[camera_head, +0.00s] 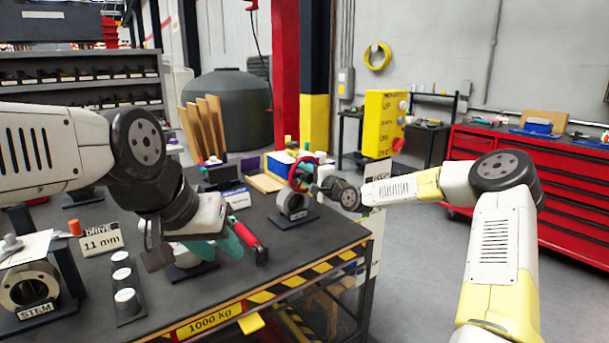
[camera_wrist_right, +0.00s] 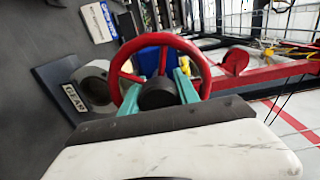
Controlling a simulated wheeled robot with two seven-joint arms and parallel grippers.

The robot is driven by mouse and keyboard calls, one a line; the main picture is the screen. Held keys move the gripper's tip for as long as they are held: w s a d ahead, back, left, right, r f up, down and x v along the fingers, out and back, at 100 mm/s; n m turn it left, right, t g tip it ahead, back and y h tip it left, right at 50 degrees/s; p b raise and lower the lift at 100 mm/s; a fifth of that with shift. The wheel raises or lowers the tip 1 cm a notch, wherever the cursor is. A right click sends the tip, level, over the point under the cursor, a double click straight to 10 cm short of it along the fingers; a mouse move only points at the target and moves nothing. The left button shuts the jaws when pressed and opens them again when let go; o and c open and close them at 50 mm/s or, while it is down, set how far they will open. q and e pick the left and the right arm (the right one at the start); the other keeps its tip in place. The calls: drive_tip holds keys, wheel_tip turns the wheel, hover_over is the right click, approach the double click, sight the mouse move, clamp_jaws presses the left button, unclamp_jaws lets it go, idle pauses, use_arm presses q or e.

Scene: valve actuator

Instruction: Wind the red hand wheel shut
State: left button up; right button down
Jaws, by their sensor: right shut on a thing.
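The red hand wheel (camera_head: 296,182) stands on a grey ring-shaped valve body (camera_head: 283,207) near the table's far right corner. The wheel (camera_wrist_right: 192,48) fills the middle of the right wrist view, with the valve body and its "GEAR" label (camera_wrist_right: 72,98) to its left. My right gripper (camera_head: 314,187) reaches in from the right. Its teal fingers (camera_wrist_right: 158,80) are shut on the wheel, one on each side of the dark hub. Its fingertips are partly hidden. My left gripper (camera_head: 215,248) hangs over the front of the table, away from the wheel; its finger gap is unclear.
A "STEM" stand (camera_head: 36,308), an "11 mm" sign (camera_head: 101,241) and several white-topped pegs (camera_head: 126,300) stand at the left. Boxes (camera_head: 281,163) are behind the wheel. Bare tabletop (camera_head: 290,245) lies in front of it.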

drive_tip(key=shift+d+f, duration=0.1)
idle(0.4)
drive_tip(key=c, duration=1.2)
unclamp_jaws()
drive_tip(key=v, duration=0.7)
drive_tip(key=shift+s+d, duration=0.2)
drive_tip(key=shift+s, duration=0.1)
